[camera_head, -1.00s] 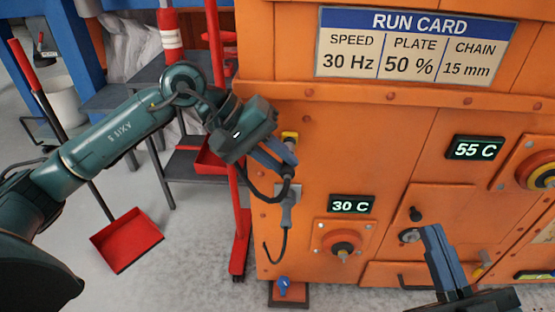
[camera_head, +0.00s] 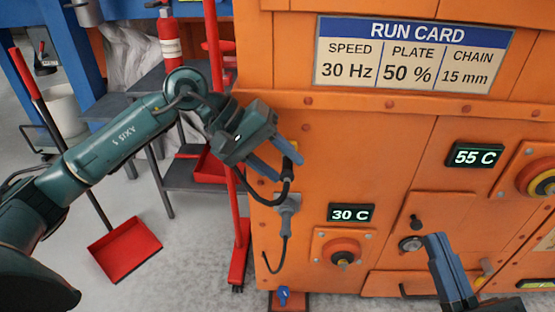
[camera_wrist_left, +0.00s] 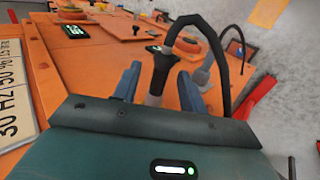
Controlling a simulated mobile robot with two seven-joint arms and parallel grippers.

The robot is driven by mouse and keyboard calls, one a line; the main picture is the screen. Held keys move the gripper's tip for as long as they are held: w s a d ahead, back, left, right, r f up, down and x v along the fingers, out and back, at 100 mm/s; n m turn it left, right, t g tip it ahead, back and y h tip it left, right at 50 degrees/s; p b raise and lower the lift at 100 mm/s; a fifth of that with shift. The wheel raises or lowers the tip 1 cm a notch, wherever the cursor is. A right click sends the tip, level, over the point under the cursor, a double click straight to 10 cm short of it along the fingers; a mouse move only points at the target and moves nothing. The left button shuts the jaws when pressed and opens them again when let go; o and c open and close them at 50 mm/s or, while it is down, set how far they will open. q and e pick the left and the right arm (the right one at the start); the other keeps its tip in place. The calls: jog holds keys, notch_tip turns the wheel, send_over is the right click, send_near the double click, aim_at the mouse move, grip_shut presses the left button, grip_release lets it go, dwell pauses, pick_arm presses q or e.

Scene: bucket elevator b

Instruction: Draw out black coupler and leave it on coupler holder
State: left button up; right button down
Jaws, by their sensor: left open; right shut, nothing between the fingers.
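The black coupler (camera_wrist_left: 160,66) shows in the left wrist view between my left fingers, with a light grey part below it and a black cable arching off to the right. My left gripper (camera_head: 281,164) is open around it in front of the orange machine; visible gaps separate both fingers from it in the wrist view. In the head view the coupler is mostly hidden by my gripper. A grey fitting (camera_head: 289,202) with a black cable sits just below. I cannot tell which part is the coupler holder. My right gripper (camera_head: 436,252) is shut and empty at the lower right.
The orange machine (camera_head: 340,130) carries a run card (camera_head: 412,55), a 30 C display (camera_head: 351,213), a 55 C display (camera_head: 475,155) and red knobs. A red pole (camera_head: 240,235), a grey shelf (camera_head: 185,180) and a red dustpan (camera_head: 125,247) stand left.

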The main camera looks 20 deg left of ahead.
pick_arm(q)
jog(key=shift+f, duration=0.4)
pick_arm(e)
jog(key=shift+g+h, duration=0.3)
jog(key=f, duration=0.4)
jog(key=shift+w+a, duration=0.35)
pick_arm(q)
jog(key=p+v, duration=0.4)
jog(key=v, duration=0.9)
jog(key=shift+r, duration=0.4)
pick_arm(e)
notch_tip(320, 180, up, 3)
jog(key=shift+d+r+m, duration=0.1)
jog(key=shift+r+m, duration=0.1)
jog(key=shift+m, duration=0.1)
pick_arm(q)
jog(key=shift+s, duration=0.1)
